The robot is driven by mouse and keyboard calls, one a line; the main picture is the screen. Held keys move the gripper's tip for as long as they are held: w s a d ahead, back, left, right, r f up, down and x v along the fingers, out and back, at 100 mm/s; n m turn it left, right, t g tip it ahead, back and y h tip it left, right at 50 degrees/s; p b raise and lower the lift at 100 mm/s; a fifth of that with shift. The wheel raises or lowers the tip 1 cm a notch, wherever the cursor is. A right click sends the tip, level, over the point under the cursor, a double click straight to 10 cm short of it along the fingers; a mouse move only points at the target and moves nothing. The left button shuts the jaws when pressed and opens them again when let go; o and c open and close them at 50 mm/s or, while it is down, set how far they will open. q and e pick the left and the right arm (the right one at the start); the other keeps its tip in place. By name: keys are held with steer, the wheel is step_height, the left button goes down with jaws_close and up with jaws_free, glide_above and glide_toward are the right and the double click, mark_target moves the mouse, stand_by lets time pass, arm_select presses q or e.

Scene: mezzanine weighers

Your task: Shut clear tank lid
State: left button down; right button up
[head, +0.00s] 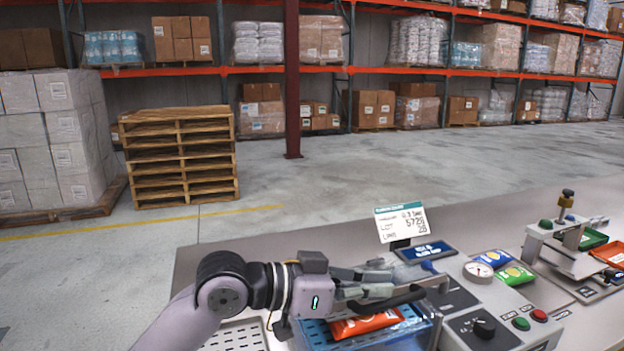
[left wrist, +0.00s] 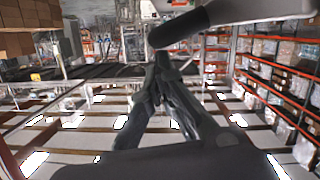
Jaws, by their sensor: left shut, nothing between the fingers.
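The clear tank (head: 418,328) is at the bottom middle of the head view, with blue perforated material and an orange packet (head: 368,324) in it. A dark curved handle bar (head: 402,298) runs above the packet. The clear lid pane is hard to make out, so I cannot tell its angle. My left gripper (head: 388,283) is shut and empty, lying sideways just behind the bar; I cannot tell whether they touch. In the left wrist view, the shut fingers (left wrist: 162,62) are below a dark rounded bar (left wrist: 180,28). My right gripper is not in view.
A control box with a black knob (head: 484,325) is right of the tank. Behind it are a sign (head: 401,222), a dial (head: 478,270) and green and blue packets. A clamp fixture (head: 565,240) stands farther right. The table's back left is clear.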

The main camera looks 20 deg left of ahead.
arm_select(q)
step_height(320, 180, down, 9)
steer(key=s+d+m+t+b, duration=0.1)
steer(key=s+m+b, duration=0.1)
steer(key=b, duration=0.1)
steer(key=shift+s+d+f+y, duration=0.2)
steer(key=shift+s+d+y, duration=0.1)
steer(key=shift+s+d, duration=0.1)
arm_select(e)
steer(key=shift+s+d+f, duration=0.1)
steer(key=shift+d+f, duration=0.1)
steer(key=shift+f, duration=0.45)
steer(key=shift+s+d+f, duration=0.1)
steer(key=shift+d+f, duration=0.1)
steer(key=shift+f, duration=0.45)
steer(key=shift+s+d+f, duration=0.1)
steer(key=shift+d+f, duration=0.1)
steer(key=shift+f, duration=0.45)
arm_select(q)
steer(key=shift+f, duration=0.1)
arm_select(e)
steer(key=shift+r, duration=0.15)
